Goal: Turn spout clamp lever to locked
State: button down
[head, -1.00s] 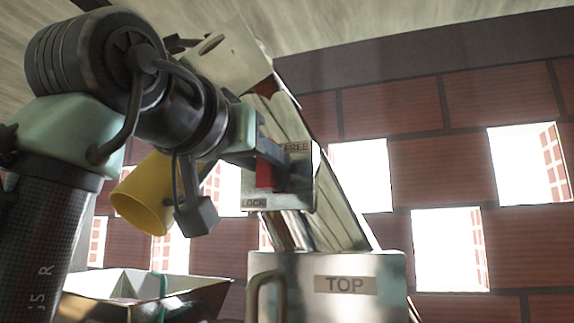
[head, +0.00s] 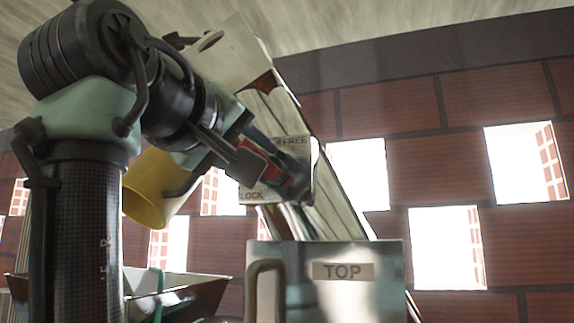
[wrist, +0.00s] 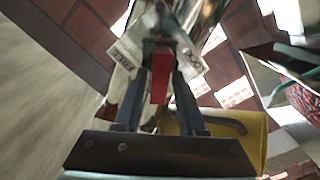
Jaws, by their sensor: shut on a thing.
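The red clamp lever (head: 270,146) is on a pale metal plate (head: 305,172) marked FREE (head: 293,141) at the upper right and LOCK (head: 252,196) at the lower left. My gripper (head: 278,166) is at the plate and partly hides the lever. In the wrist view, the red lever (wrist: 160,84) stands between the two dark fingers of my gripper (wrist: 161,75), which is shut on it. The FREE label (wrist: 122,60) is to its left and the LOCK label (wrist: 194,62) to its right. The lever's pivot is hidden.
A yellow tube (head: 150,190) hangs behind my arm. A metal box marked TOP (head: 385,255), with a handle (head: 265,280), stands below the plate. A sloping metal chute (head: 325,205) runs behind the plate. An open metal hopper (head: 190,285) is at the lower left.

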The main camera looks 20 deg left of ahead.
jog(key=n, duration=0.2)
jog(key=f+n, duration=0.1)
jog(key=n, duration=0.2)
jog(key=shift+w+b, duration=0.15)
jog(key=shift+b, duration=0.15)
jog(key=shift+n, duration=1.8)
jog(key=shift+a+n, duration=0.1)
jog(key=shift+n, duration=0.2)
jog(key=c, duration=0.8)
grip_release()
jog(key=shift+c, duration=0.2)
jog(key=shift+o, duration=0.6)
jog(key=shift+w+d, duration=0.2)
jog(key=shift+a, duration=0.1)
jog(key=shift+s, duration=0.1)
